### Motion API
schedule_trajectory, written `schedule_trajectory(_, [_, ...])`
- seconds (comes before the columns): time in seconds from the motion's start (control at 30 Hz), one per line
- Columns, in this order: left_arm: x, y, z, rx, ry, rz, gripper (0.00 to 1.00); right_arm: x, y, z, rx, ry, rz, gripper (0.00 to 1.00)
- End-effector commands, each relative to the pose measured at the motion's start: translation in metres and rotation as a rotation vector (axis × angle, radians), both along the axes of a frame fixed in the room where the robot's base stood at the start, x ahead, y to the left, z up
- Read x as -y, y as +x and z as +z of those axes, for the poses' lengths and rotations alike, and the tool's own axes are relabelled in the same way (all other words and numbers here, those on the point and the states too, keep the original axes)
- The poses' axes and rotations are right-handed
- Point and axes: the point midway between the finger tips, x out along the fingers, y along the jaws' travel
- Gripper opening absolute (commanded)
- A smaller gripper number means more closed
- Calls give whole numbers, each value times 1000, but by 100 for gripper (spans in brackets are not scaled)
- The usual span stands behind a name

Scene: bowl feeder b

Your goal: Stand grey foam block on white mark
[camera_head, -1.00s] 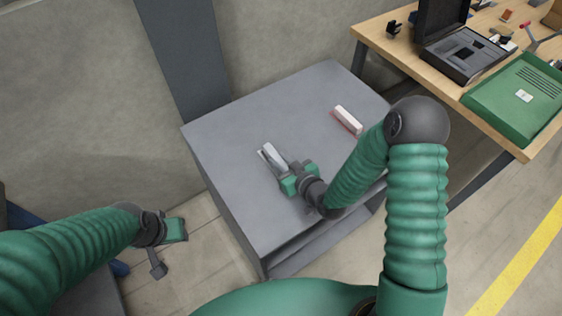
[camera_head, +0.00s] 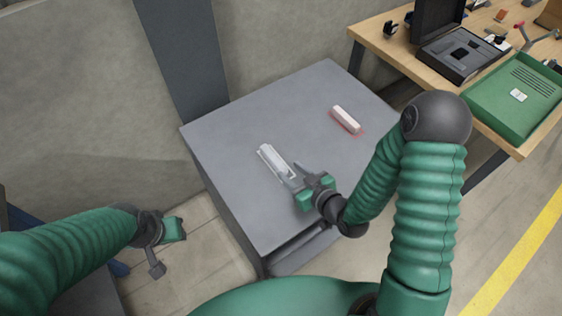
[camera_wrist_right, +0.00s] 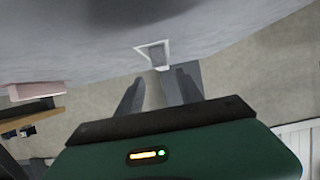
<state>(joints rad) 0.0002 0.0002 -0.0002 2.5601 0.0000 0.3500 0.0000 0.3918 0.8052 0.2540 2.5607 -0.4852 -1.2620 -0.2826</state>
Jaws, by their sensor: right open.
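The grey foam block (camera_head: 274,159) is at the white mark (camera_head: 262,153), an outline on the grey table top. Part of the outline shows along the block's left side. In the right wrist view the block (camera_wrist_right: 159,56) appears within the white outline (camera_wrist_right: 141,48), just beyond the fingertips. I cannot tell for sure whether it stands upright. My right gripper (camera_head: 294,177) is open and empty, on the near side of the block; its two fingers also show apart in the right wrist view (camera_wrist_right: 157,86). My left gripper (camera_head: 168,250) hangs left of the table; its opening is unclear.
A pale pink-and-white block (camera_head: 346,119) lies on a reddish mark at the table's right side. The grey table (camera_head: 225,150) is otherwise clear. A wooden workbench (camera_head: 400,62) with a black case (camera_head: 462,55) and green box (camera_head: 518,97) stands at the right.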

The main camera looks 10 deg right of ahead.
Motion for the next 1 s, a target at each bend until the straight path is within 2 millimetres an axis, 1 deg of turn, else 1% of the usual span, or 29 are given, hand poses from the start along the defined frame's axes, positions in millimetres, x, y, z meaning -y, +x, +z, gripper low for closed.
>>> schedule_trajectory(0.03, [0, 0, 27, -1, 0, 0, 36, 2, -6, 14, -6, 2, -1, 44])
schedule_trajectory(0.1, [0, 0, 43, 1, 0, 0, 36, 6, -14, 18, -7, 2, -1, 44])
schedule_trajectory(0.2, [0, 0, 59, 1, 0, 0, 36, 10, -25, 20, -6, 2, -2, 44])
schedule_trajectory(0.3, [0, 0, 68, 1, 0, -1, 36, 14, -33, 20, -5, 1, -1, 44])
schedule_trajectory(0.4, [0, 0, 70, 0, 0, 0, 36, 15, -37, 19, -6, -5, 3, 44])
schedule_trajectory(0.47, [0, 0, 70, 0, 0, 0, 36, 17, -36, 17, -30, -30, 11, 44])
schedule_trajectory(0.57, [0, 0, 69, 0, 0, 0, 36, 26, -31, 12, -141, -122, 22, 44])
schedule_trajectory(0.63, [0, 0, 68, 0, 0, 0, 36, 42, -29, 15, -265, -207, -2, 44])
schedule_trajectory(0.67, [0, 0, 68, 0, 0, 0, 36, 49, -31, 19, -326, -238, -24, 44])
schedule_trajectory(0.73, [0, 0, 68, 0, 0, 0, 36, 65, -40, 34, -465, -285, -100, 44])
schedule_trajectory(0.77, [0, 0, 68, 0, 0, 0, 36, 70, -47, 42, -524, -292, -137, 44])
schedule_trajectory(0.8, [0, 0, 68, 0, 0, 0, 36, 74, -58, 54, -597, -291, -186, 44])
schedule_trajectory(0.87, [0, 0, 68, 0, 0, 0, 36, 75, -77, 72, -699, -274, -250, 44])
schedule_trajectory(0.9, [0, 0, 68, 0, 0, 0, 36, 73, -89, 83, -757, -255, -285, 44])
schedule_trajectory(1.0, [0, 0, 68, 0, 0, 0, 36, 65, -116, 103, -867, -206, -342, 44])
